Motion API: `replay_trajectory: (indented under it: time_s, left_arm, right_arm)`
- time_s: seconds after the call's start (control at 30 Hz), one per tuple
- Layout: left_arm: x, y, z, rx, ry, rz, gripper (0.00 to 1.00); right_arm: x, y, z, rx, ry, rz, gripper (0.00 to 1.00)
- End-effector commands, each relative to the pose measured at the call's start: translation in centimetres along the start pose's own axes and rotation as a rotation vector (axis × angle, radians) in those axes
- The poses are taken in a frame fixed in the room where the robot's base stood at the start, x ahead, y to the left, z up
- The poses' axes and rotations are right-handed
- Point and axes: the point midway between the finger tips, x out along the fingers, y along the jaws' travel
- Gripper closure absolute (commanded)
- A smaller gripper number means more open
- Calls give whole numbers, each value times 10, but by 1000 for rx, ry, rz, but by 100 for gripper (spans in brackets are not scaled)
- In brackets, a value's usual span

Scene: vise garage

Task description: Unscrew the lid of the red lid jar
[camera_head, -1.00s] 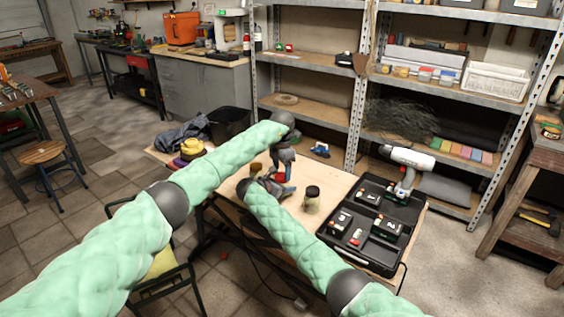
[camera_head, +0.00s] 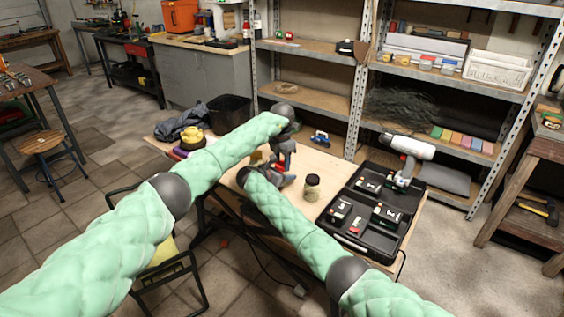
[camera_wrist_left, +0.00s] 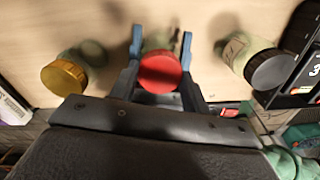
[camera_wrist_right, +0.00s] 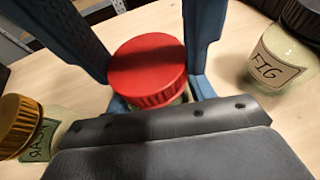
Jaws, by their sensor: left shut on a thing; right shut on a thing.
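The red lid jar stands between both my grippers on the workbench. Its red lid shows from above in the left wrist view (camera_wrist_left: 161,72) and close up in the right wrist view (camera_wrist_right: 148,70). The lid sits on the jar; little of the glass shows. My left gripper (camera_wrist_left: 162,40) is shut on the jar, a blue finger on each side. My right gripper (camera_wrist_right: 150,50) is also shut on it, from another side. I cannot tell whether each grips the lid or the body. In the head view the grippers largely hide the jar.
A gold-lidded jar (camera_wrist_left: 65,76) and a dark-lidded jar (camera_head: 312,186) labelled FIG stand close by, on opposite sides.

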Motion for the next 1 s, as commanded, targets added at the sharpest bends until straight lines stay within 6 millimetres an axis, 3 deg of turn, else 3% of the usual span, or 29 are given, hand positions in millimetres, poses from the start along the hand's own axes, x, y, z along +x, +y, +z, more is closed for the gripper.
replay_trajectory:
  time_s: [0.33,0.77,0.8,0.9,1.0]
  left_arm:
    - [-1,1,0,-417,-1,2,81]
    - [-1,2,0,-487,-1,2,81]
    - [-1,2,0,-487,-1,2,48]
    - [-1,1,0,-486,-1,1,32]
    - [-1,1,0,-486,-1,1,32]
  right_arm:
    - [0,0,0,0,0,-1,100]
    - [0,0,-1,0,0,-1,100]
    - [0,0,-1,0,1,-1,100]
    - [0,0,-1,0,1,-1,100]
    - [0,0,-1,0,1,-1,100]
